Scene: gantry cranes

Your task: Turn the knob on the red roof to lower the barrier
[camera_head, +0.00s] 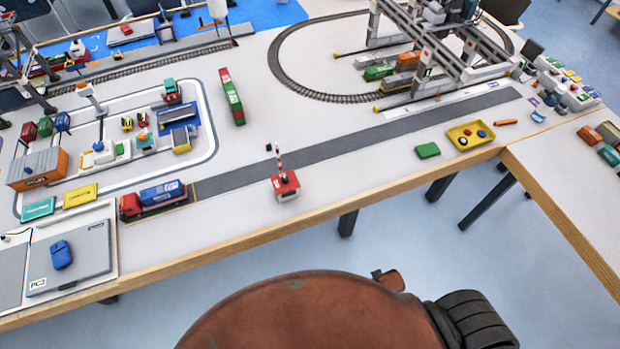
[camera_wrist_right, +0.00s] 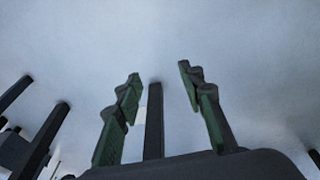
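A small white booth with a red roof (camera_head: 285,182) stands near the front edge of the table, beside the grey road strip. A dark knob shows on the roof, too small to make out well. A red and white striped barrier arm (camera_head: 279,158) stands nearly upright at the booth. In the right wrist view my right gripper (camera_wrist_right: 160,75) is open, its two green-padded fingers apart with nothing between them. It points at the floor and dark table legs, away from the booth. My left gripper is not in view.
A red truck with a blue container (camera_head: 155,196) stands on the road left of the booth. A green block (camera_head: 427,150) and a yellow tray (camera_head: 470,135) lie to the right. The road (camera_head: 370,135) right of the booth is clear.

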